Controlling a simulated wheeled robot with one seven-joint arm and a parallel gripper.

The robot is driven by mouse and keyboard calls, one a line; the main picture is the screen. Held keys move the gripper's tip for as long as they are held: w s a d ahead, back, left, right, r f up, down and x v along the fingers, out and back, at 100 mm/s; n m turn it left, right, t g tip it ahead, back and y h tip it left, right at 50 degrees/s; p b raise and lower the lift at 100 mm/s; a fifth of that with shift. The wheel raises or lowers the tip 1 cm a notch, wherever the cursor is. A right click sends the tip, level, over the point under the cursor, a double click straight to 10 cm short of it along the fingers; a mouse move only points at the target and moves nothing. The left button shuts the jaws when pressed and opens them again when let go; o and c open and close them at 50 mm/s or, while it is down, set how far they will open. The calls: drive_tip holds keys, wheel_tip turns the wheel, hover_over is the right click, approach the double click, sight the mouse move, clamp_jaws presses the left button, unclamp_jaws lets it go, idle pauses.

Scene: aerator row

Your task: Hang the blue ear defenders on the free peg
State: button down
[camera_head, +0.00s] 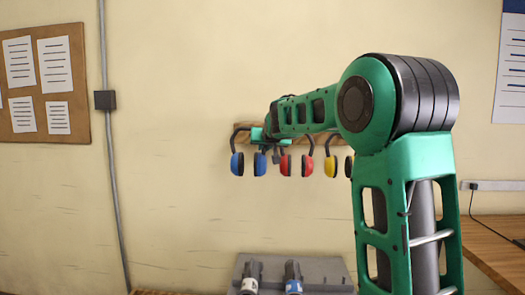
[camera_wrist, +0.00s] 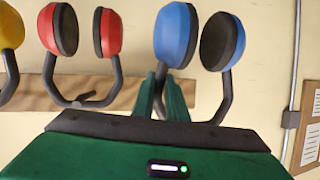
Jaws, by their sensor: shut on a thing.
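The blue ear defenders (camera_head: 237,164) are at the left end of the wooden peg rail (camera_head: 326,138), cups hanging down beneath a dark headband. They also show in the wrist view (camera_wrist: 176,35), which sees the scene upside down. My gripper (camera_wrist: 165,88) is shut on their headband, with its green fingers over one side of it. In the head view my gripper (camera_head: 258,134) is in front of the rail's left part. The peg behind the blue pair is hidden, and I cannot tell whether the band rests on it.
Red ear defenders (camera_head: 285,165) hang just right of the blue pair, with yellow ones (camera_head: 331,166) beyond, partly behind my arm. A grey unit (camera_head: 325,267) with two dark fittings stands below. The wall left of the rail is clear up to a vertical conduit (camera_head: 108,150).

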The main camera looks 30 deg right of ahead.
drive_tip(key=w+d+f, duration=0.1)
drive_tip(key=w+d, duration=0.4)
drive_tip(key=w, duration=0.2)
drive_tip(key=shift+f, duration=0.4)
idle(0.8)
idle(0.7)
drive_tip(key=c, duration=1.7)
unclamp_jaws()
drive_tip(key=shift+f, duration=0.1)
drive_tip(key=shift+a, duration=0.1)
drive_tip(key=v, duration=1)
drive_tip(key=shift+s, duration=0.25)
drive_tip(key=shift+s, duration=0.1)
